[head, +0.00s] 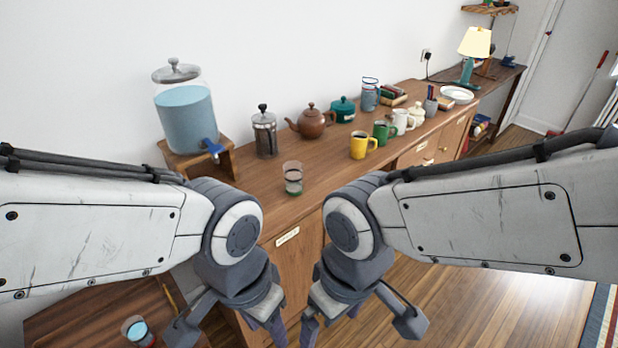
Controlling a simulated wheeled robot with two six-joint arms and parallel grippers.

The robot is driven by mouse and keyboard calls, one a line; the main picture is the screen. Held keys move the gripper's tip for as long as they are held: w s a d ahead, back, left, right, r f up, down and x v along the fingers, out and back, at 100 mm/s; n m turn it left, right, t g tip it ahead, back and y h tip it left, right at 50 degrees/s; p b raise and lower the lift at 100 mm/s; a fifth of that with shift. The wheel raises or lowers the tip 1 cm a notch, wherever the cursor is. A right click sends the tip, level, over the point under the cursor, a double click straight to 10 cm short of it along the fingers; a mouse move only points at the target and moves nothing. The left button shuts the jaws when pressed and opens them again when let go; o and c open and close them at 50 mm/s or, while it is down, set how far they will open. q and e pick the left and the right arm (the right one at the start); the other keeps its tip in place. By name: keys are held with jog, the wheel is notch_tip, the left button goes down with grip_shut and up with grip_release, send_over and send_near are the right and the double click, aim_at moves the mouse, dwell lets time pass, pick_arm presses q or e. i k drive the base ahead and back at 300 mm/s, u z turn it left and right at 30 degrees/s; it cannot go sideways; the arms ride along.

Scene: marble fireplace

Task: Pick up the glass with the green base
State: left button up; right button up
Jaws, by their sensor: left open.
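A clear glass with a green base (293,180) stands upright on the wooden sideboard, near its front edge, just beyond the gap between my arms. My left gripper (226,332) hangs low in front of the sideboard, its fingers spread and empty. My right gripper (360,328) hangs beside it to the right, fingers also spread, with nothing seen between them. Both are well short of the glass and lower in the picture. The fingertips lie close to the bottom edge of the view.
Behind the glass stand a water dispenser (187,115), a French press (265,135) and a brown teapot (312,122). A yellow mug (361,146) and a green mug (383,133) are to its right. Another glass (136,328) stands at lower left. Sideboard space around the green-based glass is clear.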

aim_at(292, 170)
jog(key=z, duration=0.3)
jog(key=i, duration=1)
jog(key=u, duration=0.45)
